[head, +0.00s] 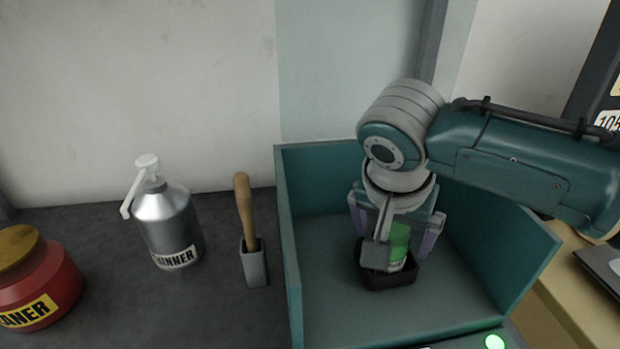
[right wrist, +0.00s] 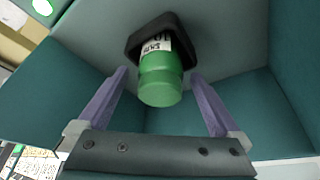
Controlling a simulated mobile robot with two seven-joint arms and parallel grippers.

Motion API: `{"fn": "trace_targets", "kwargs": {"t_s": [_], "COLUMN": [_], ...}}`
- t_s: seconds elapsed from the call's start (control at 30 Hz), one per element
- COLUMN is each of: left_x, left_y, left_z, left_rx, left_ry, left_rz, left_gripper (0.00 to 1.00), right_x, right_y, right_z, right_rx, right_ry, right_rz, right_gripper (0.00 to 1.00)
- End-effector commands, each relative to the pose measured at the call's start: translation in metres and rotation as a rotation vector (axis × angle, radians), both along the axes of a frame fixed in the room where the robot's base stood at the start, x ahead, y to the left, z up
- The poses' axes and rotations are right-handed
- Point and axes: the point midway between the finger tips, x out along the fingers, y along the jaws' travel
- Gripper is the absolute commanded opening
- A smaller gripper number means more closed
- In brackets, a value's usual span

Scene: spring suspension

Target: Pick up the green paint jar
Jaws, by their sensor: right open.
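The green paint jar (head: 399,240) stands in a small black holder (head: 389,279) on the floor of a teal open box. My right arm reaches in from the right, and its gripper (head: 396,240) is over the jar, hiding much of it. In the right wrist view the jar (right wrist: 161,78) shows a green top and a white label, with its lower part inside the black holder (right wrist: 133,42). The right gripper's two purple fingers (right wrist: 155,85) are open, one on each side of the jar, with gaps between. My left gripper is not in view.
The teal box (head: 291,262) has walls around the jar. Left of it on the dark bench (head: 110,275) stand a brush with a wooden handle (head: 245,210) in a grey holder, a silver thinner bottle (head: 170,225) and a red cleaner container (head: 60,285). A green light (head: 495,342) glows at the front.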

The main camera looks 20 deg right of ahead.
Motion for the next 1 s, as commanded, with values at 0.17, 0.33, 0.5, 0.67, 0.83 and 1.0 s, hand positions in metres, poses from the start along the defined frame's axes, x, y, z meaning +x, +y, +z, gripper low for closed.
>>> {"fn": "trace_targets", "kwargs": {"t_s": [0.17, 0.33, 0.5, 0.67, 0.83, 1.0], "left_x": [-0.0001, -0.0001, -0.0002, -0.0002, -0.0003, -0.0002], "left_y": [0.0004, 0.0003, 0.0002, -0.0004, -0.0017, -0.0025], "left_z": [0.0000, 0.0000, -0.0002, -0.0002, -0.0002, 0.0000], "left_rx": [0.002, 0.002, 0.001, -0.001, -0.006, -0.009], "left_ry": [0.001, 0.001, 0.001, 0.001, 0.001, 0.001], "left_rz": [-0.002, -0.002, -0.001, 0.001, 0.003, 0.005], "left_gripper": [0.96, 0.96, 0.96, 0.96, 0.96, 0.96], "right_x": [-0.0001, -0.0002, -0.0003, -0.0003, -0.0003, 0.0000], "right_y": [0.0003, 0.0004, 0.0004, 0.0004, 0.0004, 0.0003], "right_z": [0.0002, 0.0003, 0.0002, 0.0002, 0.0002, 0.0008], "right_rx": [0.000, 0.000, 0.000, 0.000, 0.000, 0.001], "right_ry": [0.000, 0.000, 0.000, 0.000, 0.000, -0.001], "right_rz": [0.000, 0.001, 0.001, 0.001, 0.001, 0.000], "right_gripper": [0.84, 0.65, 0.46, 0.28, 0.09, 0.00]}}
